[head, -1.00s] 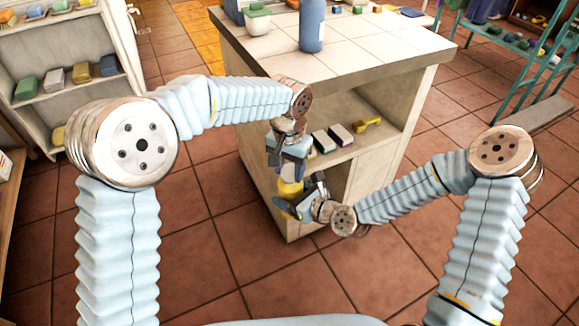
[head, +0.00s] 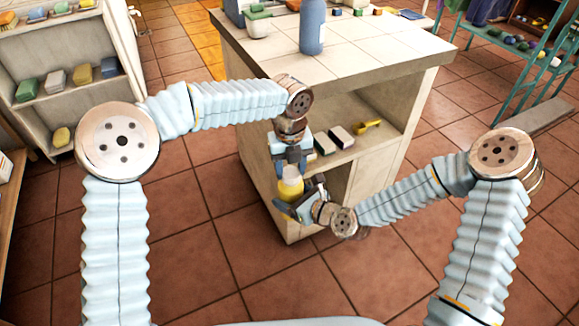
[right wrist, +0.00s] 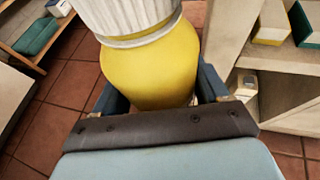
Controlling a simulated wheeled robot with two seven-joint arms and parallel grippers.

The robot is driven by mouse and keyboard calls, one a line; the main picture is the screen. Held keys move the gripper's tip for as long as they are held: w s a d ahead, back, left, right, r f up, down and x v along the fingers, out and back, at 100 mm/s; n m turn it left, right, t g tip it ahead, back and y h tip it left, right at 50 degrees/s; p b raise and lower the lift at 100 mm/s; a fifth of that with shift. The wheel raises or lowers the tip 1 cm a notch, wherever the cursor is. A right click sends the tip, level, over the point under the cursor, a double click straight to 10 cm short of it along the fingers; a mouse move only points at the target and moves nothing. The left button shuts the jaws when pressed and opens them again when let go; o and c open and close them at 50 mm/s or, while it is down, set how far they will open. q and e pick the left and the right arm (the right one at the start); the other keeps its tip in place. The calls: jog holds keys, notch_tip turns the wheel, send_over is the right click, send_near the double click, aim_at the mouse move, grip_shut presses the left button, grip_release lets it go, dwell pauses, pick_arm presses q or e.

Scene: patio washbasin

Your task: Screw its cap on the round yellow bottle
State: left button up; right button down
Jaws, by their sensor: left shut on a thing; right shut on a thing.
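The round yellow bottle (head: 290,188) is upright in front of the cabinet, off the floor. My right gripper (head: 297,201) is shut on its body from the lower right; the right wrist view shows the bottle (right wrist: 150,72) between the two fingers. A white ribbed cap (right wrist: 120,14) sits at the bottle's top in that view, its upper part cut off by the frame. My left gripper (head: 292,165) points down from above and is shut on the cap, which shows as a pale band (head: 291,173) in the head view. How tightly the threads engage cannot be seen.
The tiled cabinet (head: 345,55) stands right behind the bottle, with a blue bottle (head: 312,28) on top and sponges and a yellow object (head: 367,126) on its shelf. A shelf unit (head: 75,65) is at the left. The floor in front is clear.

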pick_arm(q)
jog(key=o, duration=1)
jog(key=shift+r, duration=0.15)
jog(key=shift+r, duration=2.1)
jog(key=shift+c, duration=0.4)
